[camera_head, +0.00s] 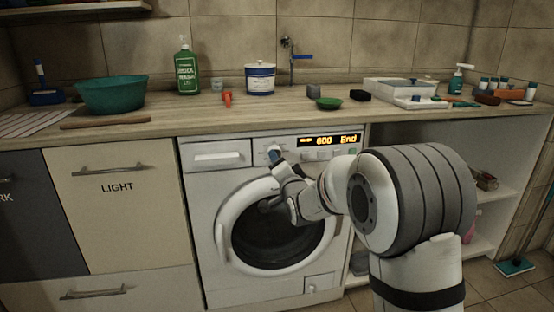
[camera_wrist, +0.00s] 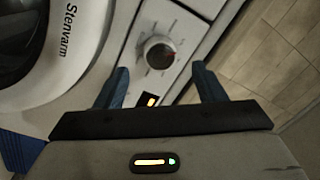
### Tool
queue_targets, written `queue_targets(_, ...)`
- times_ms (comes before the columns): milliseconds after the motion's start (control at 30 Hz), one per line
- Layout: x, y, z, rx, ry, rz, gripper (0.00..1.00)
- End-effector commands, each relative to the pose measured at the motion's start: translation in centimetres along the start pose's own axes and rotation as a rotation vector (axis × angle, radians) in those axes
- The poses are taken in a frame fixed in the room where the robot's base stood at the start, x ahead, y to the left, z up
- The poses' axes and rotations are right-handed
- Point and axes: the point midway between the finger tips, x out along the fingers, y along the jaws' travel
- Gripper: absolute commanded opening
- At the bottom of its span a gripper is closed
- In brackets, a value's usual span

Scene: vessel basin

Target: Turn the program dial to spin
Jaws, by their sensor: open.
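The program dial (camera_wrist: 158,53) is a round grey knob with a pale ring of marks and a small red mark on its right side in the wrist view. It sits on the panel of the white washing machine (camera_head: 200,212). My gripper (camera_wrist: 159,68) is open, with blue fingers apart. In the wrist view the dial shows between and just beyond the fingertips, and nothing is held; I cannot tell the exact gap. In the head view my gripper (camera_head: 275,156) is at the panel and mostly hides the dial. The display (camera_head: 330,141) reads "600 End".
The machine's round door (camera_head: 232,258) looks closed, below my arm. A worktop (camera_head: 150,124) runs above the panel, with a green bottle (camera_head: 187,68), a teal bowl (camera_head: 112,95) and a white-and-blue tin (camera_head: 260,78). Open shelving is at right, partly behind my arm.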

Motion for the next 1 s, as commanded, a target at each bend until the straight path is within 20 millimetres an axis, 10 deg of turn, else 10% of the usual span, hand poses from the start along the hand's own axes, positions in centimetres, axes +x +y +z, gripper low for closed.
queue_targets(667, -3.4, -0.4, -0.5, -0.009, -0.002, 0.012, 0.63)
queue_targets(1000, -10.5, -4.9, -8.7, -0.25, -0.151, 0.344, 0.63)
